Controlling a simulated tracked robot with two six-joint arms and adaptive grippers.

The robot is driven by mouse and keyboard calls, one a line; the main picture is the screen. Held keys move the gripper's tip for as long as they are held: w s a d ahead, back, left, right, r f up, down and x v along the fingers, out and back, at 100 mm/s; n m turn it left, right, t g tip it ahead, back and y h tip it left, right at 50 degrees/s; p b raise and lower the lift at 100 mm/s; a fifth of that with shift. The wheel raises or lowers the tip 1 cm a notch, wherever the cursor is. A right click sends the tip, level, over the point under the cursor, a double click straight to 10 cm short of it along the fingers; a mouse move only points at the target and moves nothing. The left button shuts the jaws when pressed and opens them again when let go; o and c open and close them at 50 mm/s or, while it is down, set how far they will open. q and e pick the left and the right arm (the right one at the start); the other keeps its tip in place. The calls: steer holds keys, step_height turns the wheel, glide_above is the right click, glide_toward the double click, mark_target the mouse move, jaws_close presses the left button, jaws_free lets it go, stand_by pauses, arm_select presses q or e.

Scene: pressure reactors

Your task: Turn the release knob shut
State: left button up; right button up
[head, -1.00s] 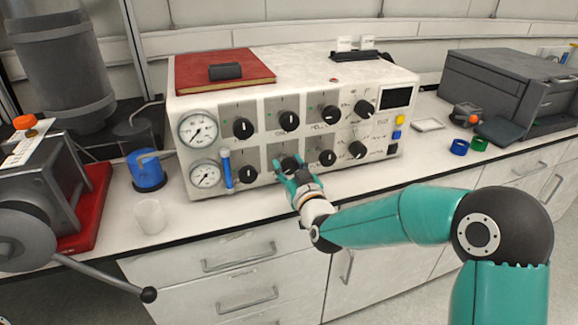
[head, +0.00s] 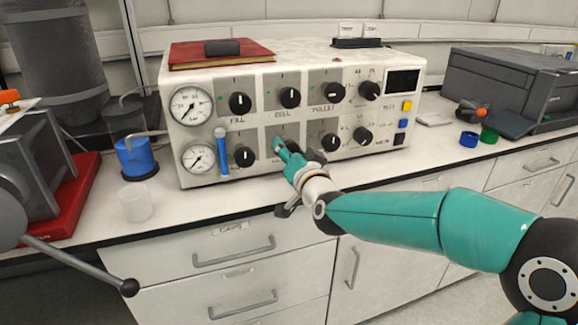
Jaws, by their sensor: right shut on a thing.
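The control box (head: 265,70) has two rows of black knobs on its white front. My right gripper (head: 284,149) is at the second knob from the left in the lower row (head: 289,143). It is shut on that knob, with the wrist rolled so the fingers slant. The fingers hide most of the knob, so its pointer cannot be seen. The small panel lettering is too blurred to confirm which knob is marked release. My left gripper is not in view.
Neighbouring knobs are close by: one to the left (head: 243,156), one to the right (head: 329,142) and one above (head: 290,97). A blue tube (head: 222,152) and two gauges are left of them. A white cup (head: 135,204) and a red-based machine (head: 72,190) stand further left.

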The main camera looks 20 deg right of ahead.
steer(key=m+b, duration=0.4)
steer(key=shift+d+f+m+b, duration=0.15)
steer(key=shift+f+m+b, duration=0.05)
steer(key=shift+m+b, duration=0.2)
steer(key=m+b, duration=0.2)
steer(key=m, duration=0.1)
steer(key=shift+m+b, duration=0.4)
steer(key=m+b, duration=0.2)
steer(key=m, duration=0.2)
steer(key=shift+r+b, duration=0.1)
steer(key=shift+b, duration=0.2)
steer(key=shift+m+b, duration=0.85)
steer(key=shift+m, duration=1.35)
steer(key=o, duration=1.2)
steer(key=shift+c, duration=0.2)
steer(key=shift+r, duration=0.1)
steer(key=shift+s, duration=0.1)
